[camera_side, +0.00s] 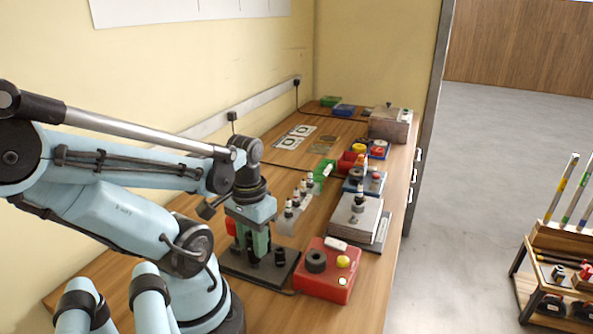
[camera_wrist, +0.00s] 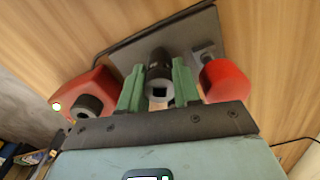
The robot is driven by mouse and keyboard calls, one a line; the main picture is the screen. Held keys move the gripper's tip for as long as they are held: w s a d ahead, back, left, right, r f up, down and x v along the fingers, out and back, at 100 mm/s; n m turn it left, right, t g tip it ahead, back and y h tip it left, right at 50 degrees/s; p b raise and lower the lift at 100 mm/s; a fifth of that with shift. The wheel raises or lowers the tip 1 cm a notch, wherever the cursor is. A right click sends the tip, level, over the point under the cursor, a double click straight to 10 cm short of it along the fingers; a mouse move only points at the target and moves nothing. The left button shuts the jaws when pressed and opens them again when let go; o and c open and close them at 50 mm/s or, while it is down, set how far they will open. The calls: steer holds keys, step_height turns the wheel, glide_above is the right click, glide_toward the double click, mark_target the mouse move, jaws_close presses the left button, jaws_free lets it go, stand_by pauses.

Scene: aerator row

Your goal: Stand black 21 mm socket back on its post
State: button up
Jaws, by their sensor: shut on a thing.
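My gripper (camera_wrist: 158,80) has its green fingers shut on the black socket (camera_wrist: 158,64) in the wrist view. The socket's square drive hole faces the camera. In the side view my gripper (camera_side: 264,246) is low over a dark base plate (camera_side: 243,272). The plate also shows in the wrist view as a grey sheet (camera_wrist: 209,26) beyond the socket. A short grey upright (camera_wrist: 204,51) stands on it beside the right finger. The socket's lower end is hidden, so I cannot tell whether it is on a post.
A red rounded thing (camera_wrist: 226,80) is close to the right finger. A pale rack (camera_side: 287,226) with several bottles stands behind the gripper. The table's right edge is beyond the tray.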

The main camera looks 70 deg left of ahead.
steer(key=shift+f, duration=0.3)
steer(key=shift+f, duration=0.65)
steer(key=o, duration=1.1)
steer(key=shift+r, duration=3.55)
